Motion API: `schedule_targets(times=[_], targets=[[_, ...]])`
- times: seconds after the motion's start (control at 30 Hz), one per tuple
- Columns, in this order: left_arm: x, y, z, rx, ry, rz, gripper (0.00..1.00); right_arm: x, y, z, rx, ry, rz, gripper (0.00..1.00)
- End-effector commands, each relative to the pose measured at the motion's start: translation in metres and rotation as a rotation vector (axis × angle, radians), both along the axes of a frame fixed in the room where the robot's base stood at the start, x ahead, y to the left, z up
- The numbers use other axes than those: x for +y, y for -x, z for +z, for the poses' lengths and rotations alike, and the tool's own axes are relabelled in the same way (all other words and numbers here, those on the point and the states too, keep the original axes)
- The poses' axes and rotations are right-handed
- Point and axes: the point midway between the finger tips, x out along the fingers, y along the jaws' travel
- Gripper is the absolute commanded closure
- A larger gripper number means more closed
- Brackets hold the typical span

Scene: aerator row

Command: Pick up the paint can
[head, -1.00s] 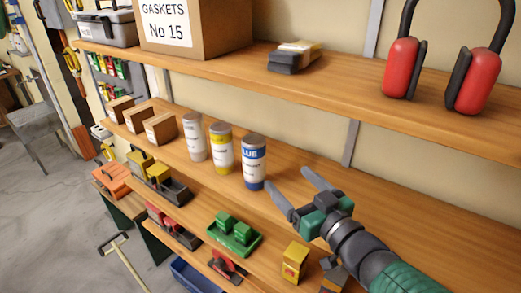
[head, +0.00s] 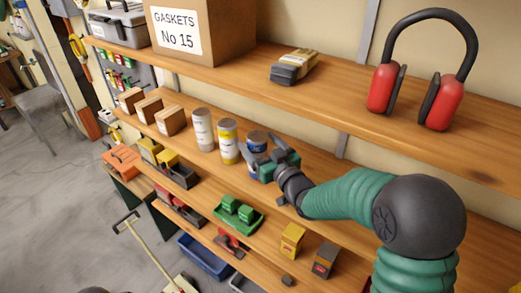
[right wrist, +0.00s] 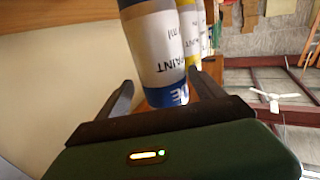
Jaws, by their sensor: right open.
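Three paint cans stand in a row on the middle shelf: one with a grey-white label (head: 202,130), one with a yellow band (head: 228,142) and one with a blue band (head: 257,136). My right gripper (head: 259,156) is open at the blue can and partly hides it in the head view. In the right wrist view the blue can (right wrist: 158,50) stands between the two open fingers (right wrist: 168,88), appearing upside down. Whether the fingers touch it I cannot tell. The yellow can (right wrist: 191,30) shows just behind it. My left gripper is not in view.
Small cardboard boxes (head: 171,121) stand left of the cans. The upper shelf (head: 230,78) above holds a gaskets box (head: 200,30) and red ear defenders (head: 437,105).

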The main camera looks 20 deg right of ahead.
Motion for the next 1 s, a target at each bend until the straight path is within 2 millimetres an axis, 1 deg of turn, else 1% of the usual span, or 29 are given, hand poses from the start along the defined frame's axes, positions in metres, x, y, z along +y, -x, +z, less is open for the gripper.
schedule_targets(times=[0.07,0.23,0.83,1.0], targets=[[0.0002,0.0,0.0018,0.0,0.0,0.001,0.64,0.0018,-0.0041,-0.0007,0.002,0.0,0.0,0.22],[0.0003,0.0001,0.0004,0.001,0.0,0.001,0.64,-0.0012,-0.003,-0.0014,0.0,-0.001,0.0,0.22],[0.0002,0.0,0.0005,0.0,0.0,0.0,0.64,-0.0019,-0.0032,-0.0023,0.002,-0.002,-0.001,1.0],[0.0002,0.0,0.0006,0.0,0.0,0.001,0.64,-0.0012,-0.0033,-0.0011,0.0,-0.002,0.0,1.0]])
